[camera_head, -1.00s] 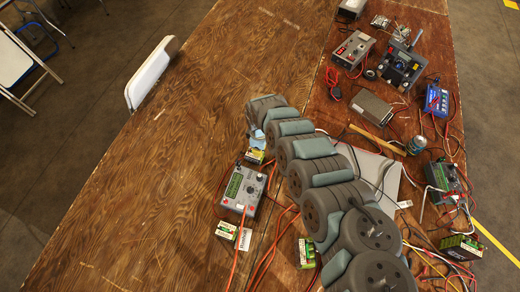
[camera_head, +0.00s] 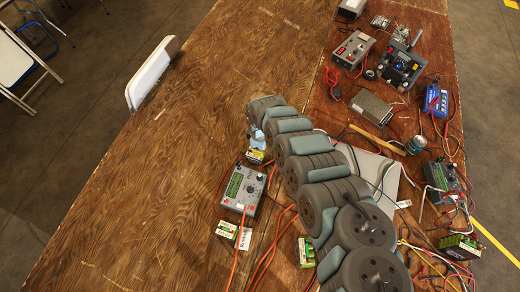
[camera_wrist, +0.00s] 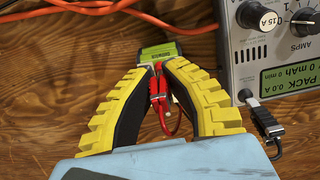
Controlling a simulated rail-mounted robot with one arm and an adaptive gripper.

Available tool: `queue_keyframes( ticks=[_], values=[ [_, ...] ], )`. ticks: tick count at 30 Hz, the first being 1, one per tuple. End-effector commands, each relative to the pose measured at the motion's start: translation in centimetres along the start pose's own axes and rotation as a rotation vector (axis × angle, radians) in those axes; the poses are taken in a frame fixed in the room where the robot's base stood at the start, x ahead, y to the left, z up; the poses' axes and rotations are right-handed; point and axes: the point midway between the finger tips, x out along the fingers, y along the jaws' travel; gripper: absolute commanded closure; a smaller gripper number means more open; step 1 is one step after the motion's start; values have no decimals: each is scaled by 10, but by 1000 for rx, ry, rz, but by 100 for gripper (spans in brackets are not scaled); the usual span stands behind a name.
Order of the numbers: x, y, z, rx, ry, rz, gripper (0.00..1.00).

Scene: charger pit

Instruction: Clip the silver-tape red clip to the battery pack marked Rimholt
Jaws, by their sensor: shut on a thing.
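My gripper (camera_wrist: 160,66) is shut on a red clip (camera_wrist: 158,92), which shows between its yellow fingers in the wrist view. I cannot make out silver tape on the clip. A small green and yellow battery pack (camera_wrist: 160,52) lies just beyond the fingertips; its label is too small to read. I cannot tell whether the clip touches it. In the head view this pack (camera_head: 255,157) shows beside my gripper, whose fingertips are hidden by my arm. More green packs lie at the front (camera_head: 227,230), (camera_head: 307,252) and at the right (camera_head: 460,247).
A grey charger (camera_head: 243,188) stands close to the gripper, also at the right of the wrist view (camera_wrist: 270,75). Chargers and tools crowd the table's right side. The wooden table's left side (camera_head: 150,190) is clear.

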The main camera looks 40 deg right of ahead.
Motion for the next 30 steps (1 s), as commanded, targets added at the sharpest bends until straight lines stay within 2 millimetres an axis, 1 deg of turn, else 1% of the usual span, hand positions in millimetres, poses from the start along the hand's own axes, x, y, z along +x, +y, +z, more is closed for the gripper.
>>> queue_keyframes(
  ticks=[10,11,12,13,30],
  values=[
    [0,0,0,-1,0,0,100],
    [0,0,0,-1,0,0,81],
    [0,0,0,-1,0,0,69],
    [0,0,0,-1,0,0,61],
    [0,0,-1,-1,1,0,61]
  ],
)
